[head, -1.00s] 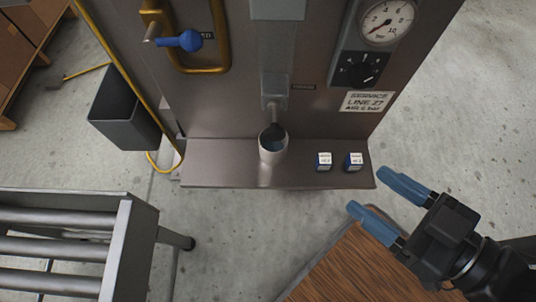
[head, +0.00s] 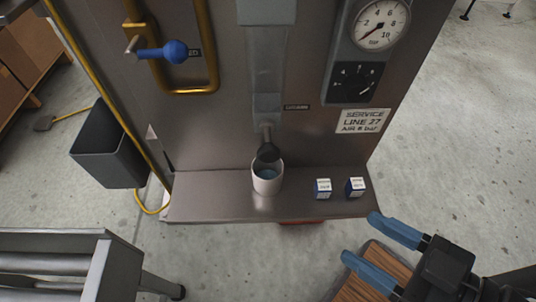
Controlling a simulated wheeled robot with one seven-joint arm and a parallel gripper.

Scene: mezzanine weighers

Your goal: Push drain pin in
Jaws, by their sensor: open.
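A clear filter bowl (head: 267,62) hangs on the front of the steel panel. A small label (head: 297,107), too small to read surely, is beside its lower end. Below the bowl a short grey stem with a dark tip (head: 267,150) points down; I take this to be the drain pin. A white cup (head: 267,182) with bluish liquid stands under it on the steel shelf (head: 205,195). My gripper (head: 378,252) is open and empty at the lower right, in front of the shelf's right end and well apart from the drain.
A blue-knobbed lever (head: 175,51), yellow pipe, gauge (head: 381,24) and black dial (head: 354,82) are above. A roller conveyor (head: 55,262) is lower left; a grey bin (head: 108,150) hangs left.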

